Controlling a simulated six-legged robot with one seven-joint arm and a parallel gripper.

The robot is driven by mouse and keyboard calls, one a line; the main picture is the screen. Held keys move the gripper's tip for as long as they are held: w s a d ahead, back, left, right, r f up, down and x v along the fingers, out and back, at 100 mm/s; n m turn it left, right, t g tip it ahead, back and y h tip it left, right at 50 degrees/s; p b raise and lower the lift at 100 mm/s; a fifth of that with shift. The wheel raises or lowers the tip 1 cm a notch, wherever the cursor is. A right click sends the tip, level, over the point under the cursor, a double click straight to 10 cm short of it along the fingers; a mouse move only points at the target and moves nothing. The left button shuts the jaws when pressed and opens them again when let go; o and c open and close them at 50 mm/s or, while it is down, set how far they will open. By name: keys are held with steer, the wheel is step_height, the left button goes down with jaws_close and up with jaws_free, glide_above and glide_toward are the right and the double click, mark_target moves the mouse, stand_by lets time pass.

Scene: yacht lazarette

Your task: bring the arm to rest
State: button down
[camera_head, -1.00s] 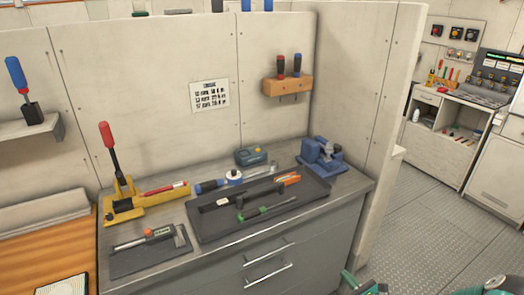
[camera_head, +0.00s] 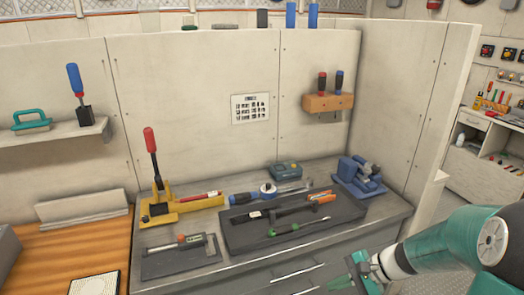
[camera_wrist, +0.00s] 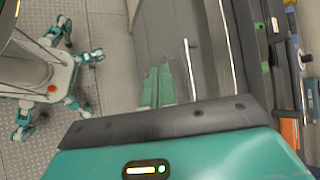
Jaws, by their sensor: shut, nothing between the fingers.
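My gripper (camera_head: 350,278) shows at the bottom right of the head view, in front of the grey cabinet's drawers. Its green fingers are shut and hold nothing. They also show side by side, closed, in the wrist view (camera_wrist: 157,88), beside the drawer fronts and above the metal floor. My teal arm (camera_head: 450,240) reaches in from the right edge of the head view. The gripper is apart from the tools on the worktop.
The grey worktop (camera_head: 185,232) carries a black tool tray (camera_head: 235,236), a yellow lever tool (camera_head: 180,208) and a blue vise (camera_head: 358,178). Drawer handles (camera_head: 298,273) stick out near my gripper. A partition wall (camera_head: 405,110) stands at right. Open floor (camera_wrist: 105,60) shows in the wrist view.

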steer(key=s+a+r+n+t+h, duration=0.3)
steer(key=s+r+n+h, duration=0.6)
steer(key=s+r, duration=0.6)
step_height(320, 180, up, 3)
steer(key=shift+s+a+r+n, duration=0.1)
steer(key=shift+s+a+n, duration=0.25)
steer(key=shift+n, duration=0.85)
